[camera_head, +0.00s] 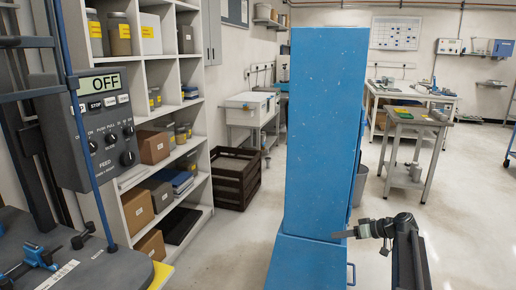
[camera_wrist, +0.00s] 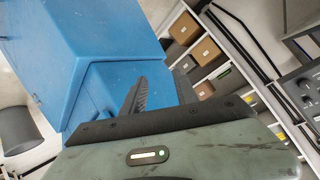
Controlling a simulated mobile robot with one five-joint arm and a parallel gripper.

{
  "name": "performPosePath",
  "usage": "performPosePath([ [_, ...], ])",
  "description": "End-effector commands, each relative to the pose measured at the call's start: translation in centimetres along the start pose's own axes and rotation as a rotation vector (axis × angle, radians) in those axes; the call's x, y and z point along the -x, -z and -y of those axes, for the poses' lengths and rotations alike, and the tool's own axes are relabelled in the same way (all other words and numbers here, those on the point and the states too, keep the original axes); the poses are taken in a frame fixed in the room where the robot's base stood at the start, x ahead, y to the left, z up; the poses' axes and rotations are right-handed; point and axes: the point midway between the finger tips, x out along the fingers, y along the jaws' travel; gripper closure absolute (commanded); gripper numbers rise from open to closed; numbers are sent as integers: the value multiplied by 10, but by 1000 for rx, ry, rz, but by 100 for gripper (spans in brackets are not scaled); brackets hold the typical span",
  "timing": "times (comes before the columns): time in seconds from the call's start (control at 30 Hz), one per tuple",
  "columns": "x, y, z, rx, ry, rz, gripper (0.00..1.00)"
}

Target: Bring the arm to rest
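My arm rises at the lower right of the head view, bent over so that my gripper (camera_head: 340,234) points left. The gripper overlaps the lower part of a tall blue cabinet (camera_head: 325,130) in the picture; I cannot tell whether they touch. In the wrist view my gripper (camera_wrist: 160,84) shows two dark fingers, spread apart with blue surface visible between them. Nothing is held. The blue cabinet also fills the upper left of the wrist view (camera_wrist: 85,45).
A machine panel (camera_head: 100,130) reading OFF stands at left, beside a white shelf unit (camera_head: 145,190) with boxes and jars. A dark crate (camera_head: 235,178) sits on the floor. A metal table (camera_head: 415,122) stands at right. The floor (camera_head: 470,220) right of my arm is clear.

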Motion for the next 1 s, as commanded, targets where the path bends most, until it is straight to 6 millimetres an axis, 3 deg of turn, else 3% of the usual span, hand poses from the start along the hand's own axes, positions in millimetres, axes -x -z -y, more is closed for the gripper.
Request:
performPosePath([
  [0.03,-23,-25,37,-43,-3,96,64],
  [0.1,-48,-61,73,-124,-44,242,64],
  [0.23,-70,-120,126,-246,-167,464,64],
  [0.4,-69,-182,177,-357,-393,665,64],
  [0.6,-42,-230,215,-431,-694,774,64],
  [0.63,-34,-211,216,-436,-685,770,64],
  [1.0,24,-124,257,-437,-679,767,64],
])
